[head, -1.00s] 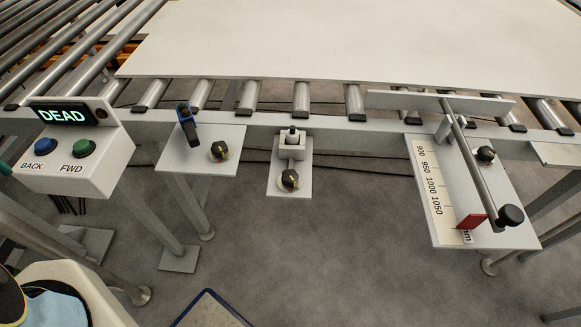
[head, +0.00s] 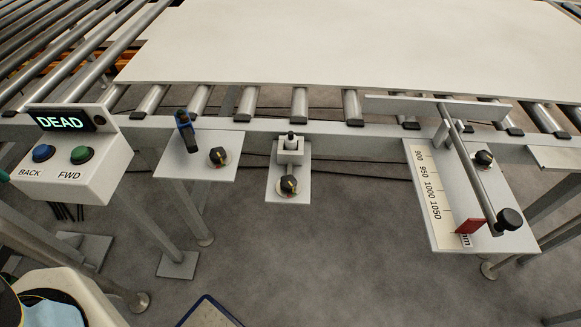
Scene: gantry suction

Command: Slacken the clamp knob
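Several black knobs show in the head view. One black knob with a pale pointer mark (head: 484,158) sits on the right plate, beside the sliding rod of the stop and its printed scale (head: 427,190). A larger round black knob (head: 509,219) is on the rod's near end, close to a red pointer (head: 469,226). Two more marked knobs sit on the left plate (head: 218,157) and the middle plate (head: 289,186). No label shows which is the clamp knob. My gripper is not in view.
A control box (head: 75,175) at left reads DEAD, with BACK and FWD buttons. A large pale board (head: 330,45) lies on the rollers. A blue lever (head: 186,130) stands on the left plate (head: 178,167). Grey legs stand below; the floor in front is mostly clear.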

